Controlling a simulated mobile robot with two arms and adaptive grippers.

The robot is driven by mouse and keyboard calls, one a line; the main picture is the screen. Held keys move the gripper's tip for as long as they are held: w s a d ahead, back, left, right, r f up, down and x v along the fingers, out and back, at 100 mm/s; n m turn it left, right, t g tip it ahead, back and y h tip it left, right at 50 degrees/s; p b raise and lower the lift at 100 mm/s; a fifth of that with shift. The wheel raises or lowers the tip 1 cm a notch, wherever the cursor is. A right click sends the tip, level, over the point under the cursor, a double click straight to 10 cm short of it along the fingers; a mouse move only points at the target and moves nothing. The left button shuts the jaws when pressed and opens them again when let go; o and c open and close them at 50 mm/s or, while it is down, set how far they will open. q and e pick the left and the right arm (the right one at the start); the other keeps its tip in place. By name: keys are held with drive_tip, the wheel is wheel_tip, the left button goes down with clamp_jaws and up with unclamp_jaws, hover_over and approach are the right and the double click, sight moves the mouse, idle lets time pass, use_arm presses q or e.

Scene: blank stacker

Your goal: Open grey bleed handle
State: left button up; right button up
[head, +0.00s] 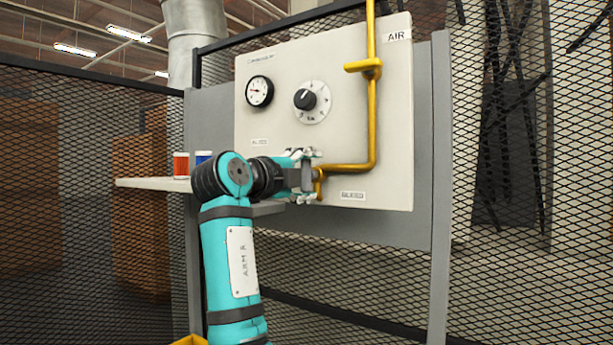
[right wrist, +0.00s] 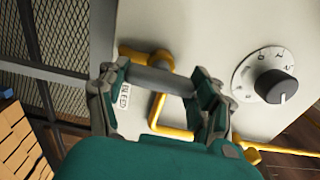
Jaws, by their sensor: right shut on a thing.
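The grey bleed handle (right wrist: 160,82) shows in the right wrist view as a grey bar lying across between my fingertips, beside a yellow valve body (right wrist: 152,58). My right gripper (right wrist: 160,88) is shut on this handle, with one finger at each end of the bar. In the head view my right gripper (head: 309,176) is at the lower part of the white panel (head: 330,60), by the lower end of the yellow pipe (head: 372,130). There the gripper hides most of the handle. My left gripper is not in view.
The panel also carries a gauge (head: 259,92) and a black dial (head: 305,99). A shelf (head: 150,184) with a red can (head: 181,164) and a blue can (head: 203,158) is at the left. Mesh fencing surrounds the panel.

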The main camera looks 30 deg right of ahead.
idle(0.3)
drive_tip(key=o, duration=1.2)
drive_tip(key=shift+c, duration=0.2)
drive_tip(key=shift+a, duration=0.15)
drive_tip(key=v, duration=1.1)
drive_tip(key=shift+s+a, duration=0.2)
drive_tip(key=shift+a, duration=0.1)
drive_tip(key=shift+f, duration=0.1)
